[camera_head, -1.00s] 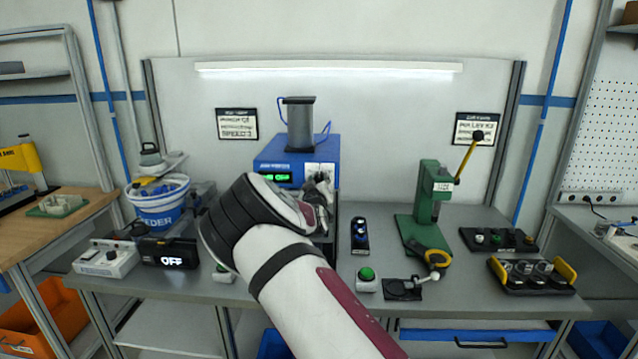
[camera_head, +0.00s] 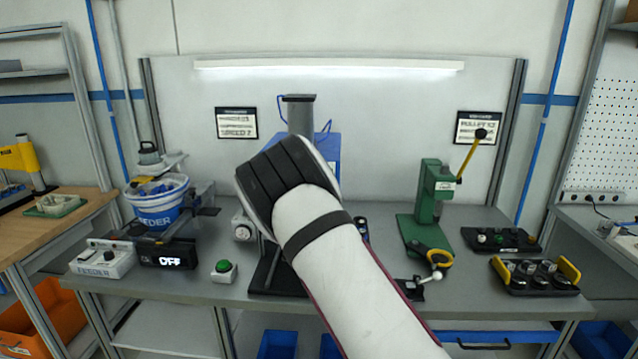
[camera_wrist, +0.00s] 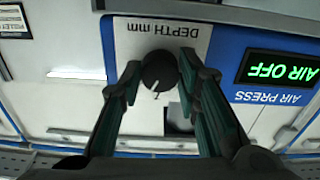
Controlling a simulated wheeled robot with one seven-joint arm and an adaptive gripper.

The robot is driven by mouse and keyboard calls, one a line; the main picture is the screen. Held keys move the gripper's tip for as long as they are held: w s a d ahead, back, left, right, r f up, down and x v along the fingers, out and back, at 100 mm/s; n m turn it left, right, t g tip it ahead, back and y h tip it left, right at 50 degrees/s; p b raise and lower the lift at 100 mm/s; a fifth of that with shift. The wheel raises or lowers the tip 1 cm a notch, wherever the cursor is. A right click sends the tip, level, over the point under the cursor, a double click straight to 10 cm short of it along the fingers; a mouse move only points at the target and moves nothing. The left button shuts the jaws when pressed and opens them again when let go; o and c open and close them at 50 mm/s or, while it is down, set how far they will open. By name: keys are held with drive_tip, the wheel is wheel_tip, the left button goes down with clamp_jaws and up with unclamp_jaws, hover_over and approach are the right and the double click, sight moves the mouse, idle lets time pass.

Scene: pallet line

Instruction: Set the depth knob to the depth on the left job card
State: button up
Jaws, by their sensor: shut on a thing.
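The black depth knob (camera_wrist: 160,75) sits on a white panel labelled DEPTH mm, seen upside down in the wrist view. Its white pointer mark shows at its lower edge in that picture. My gripper (camera_wrist: 157,78) has a finger on each side of the knob and is shut on it. The scale marks are not readable. In the head view my arm covers the gripper, the knob and most of the blue press (camera_head: 333,150). The left job card (camera_head: 237,122) hangs on the back wall; its lines are too blurred to read surely.
The green AIR OFF display (camera_wrist: 282,70) is beside the knob panel.

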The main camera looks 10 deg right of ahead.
drive_tip(key=m+b, duration=0.1)
drive_tip(key=m, duration=0.5)
drive_tip(key=shift+b, duration=0.35)
drive_tip(key=shift+a+m, duration=0.1)
drive_tip(key=shift+m, duration=0.3)
drive_tip(key=o, duration=1.2)
drive_tip(key=shift+c, duration=0.2)
drive_tip(key=v, duration=1.2)
